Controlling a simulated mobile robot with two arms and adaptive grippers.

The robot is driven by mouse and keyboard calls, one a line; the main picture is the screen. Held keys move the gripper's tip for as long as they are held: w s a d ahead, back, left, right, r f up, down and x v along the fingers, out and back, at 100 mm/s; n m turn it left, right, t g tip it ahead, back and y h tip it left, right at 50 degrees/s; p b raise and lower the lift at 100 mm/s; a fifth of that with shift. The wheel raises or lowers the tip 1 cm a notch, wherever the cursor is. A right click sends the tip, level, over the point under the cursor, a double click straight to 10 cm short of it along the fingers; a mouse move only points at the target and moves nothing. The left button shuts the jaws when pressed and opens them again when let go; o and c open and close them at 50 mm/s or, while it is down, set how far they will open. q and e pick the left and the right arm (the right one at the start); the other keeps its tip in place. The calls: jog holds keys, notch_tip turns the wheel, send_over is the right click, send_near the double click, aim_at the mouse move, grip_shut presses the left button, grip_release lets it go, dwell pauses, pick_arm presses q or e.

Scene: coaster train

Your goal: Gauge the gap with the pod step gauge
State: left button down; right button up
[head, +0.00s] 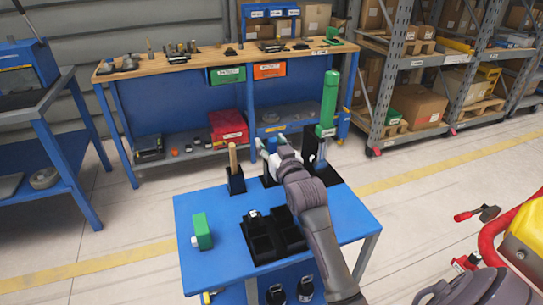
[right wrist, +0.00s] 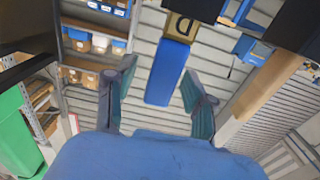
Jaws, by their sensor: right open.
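My right gripper (head: 269,141) is open over the middle black holder on the blue table. A blue upright handle (head: 271,147) shows between its fingers. In the right wrist view a blue bar (right wrist: 167,73) with a tan end marked "D" (right wrist: 181,27) lies between the open fingers (right wrist: 159,76), with space on both sides. I cannot tell whether this is the pod step gauge. A wooden-handled tool (head: 233,160) stands in a holder to the left, and a tall green tool (head: 329,102) stands to the right.
The blue table (head: 205,265) also holds a green block (head: 202,232) and a black compartment tray (head: 262,247). A workbench (head: 215,62) stands behind, and shelving (head: 390,75) is at the back right. Part of a red and yellow vehicle (head: 525,240) shows at the right edge.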

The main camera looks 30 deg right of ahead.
grip_shut()
dwell(0.3)
notch_tip(320, 180, up, 10)
jog(key=shift+r+p, duration=0.1)
jog(key=shift+p, duration=0.2)
dwell(0.3)
